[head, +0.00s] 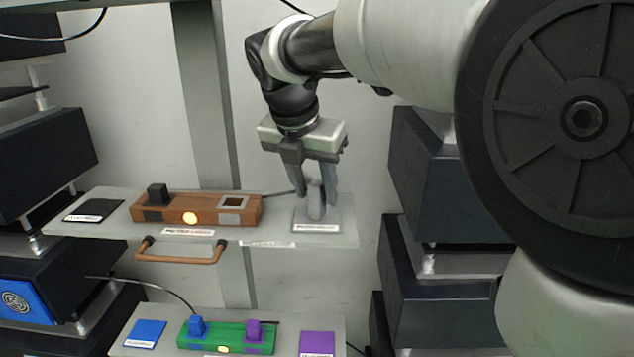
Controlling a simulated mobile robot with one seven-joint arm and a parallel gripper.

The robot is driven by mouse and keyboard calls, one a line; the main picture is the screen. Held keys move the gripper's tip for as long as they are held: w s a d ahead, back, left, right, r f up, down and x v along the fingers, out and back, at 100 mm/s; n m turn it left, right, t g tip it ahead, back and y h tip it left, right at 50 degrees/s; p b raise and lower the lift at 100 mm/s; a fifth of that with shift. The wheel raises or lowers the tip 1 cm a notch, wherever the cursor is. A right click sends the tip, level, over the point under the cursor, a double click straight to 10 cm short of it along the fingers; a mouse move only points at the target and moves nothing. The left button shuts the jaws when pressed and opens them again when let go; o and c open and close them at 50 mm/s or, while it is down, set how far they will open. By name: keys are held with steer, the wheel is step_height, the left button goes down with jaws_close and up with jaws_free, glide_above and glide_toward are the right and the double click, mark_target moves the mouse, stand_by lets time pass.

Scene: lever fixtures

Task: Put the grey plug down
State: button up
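The grey plug (316,202) stands upright between the fingers of my gripper (317,196). The fingers are drawn in close on both sides of it, so my gripper looks shut on it. The plug is at the grey pad (318,226) on the right end of the upper shelf. Its lower end seems to meet the pad, but I cannot tell whether it rests there.
A black pad (94,210) lies at the upper shelf's (285,237) left end. A copper handle (180,259) sticks out below. A lower shelf holds a green block (226,338) with blue and purple plugs. Dark boxes (436,165) stand close on the right.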

steer(key=v, duration=0.7)
steer(key=s+d+f+m, duration=0.1)
steer(key=s+d+m, duration=0.55)
steer(key=m, duration=0.25)
steer(key=s+d+f+m+y, duration=0.1)
steer(key=s+d+f+m, duration=0.3)
steer(key=m, duration=0.7)
steer(key=s+d+f+m+t, duration=0.1)
steer(key=s+d+f+m, duration=0.4)
steer(key=s+f+m, duration=0.2)
steer(key=s+m, duration=0.2)
steer(key=m, duration=0.2)
steer(key=shift+s+d+f+t+y, duration=0.2)
steer(key=shift+f+t+y, duration=0.1)
steer(key=shift+y, duration=0.1)
steer(key=shift+r, duration=0.1)
steer(key=shift+c, duration=1)
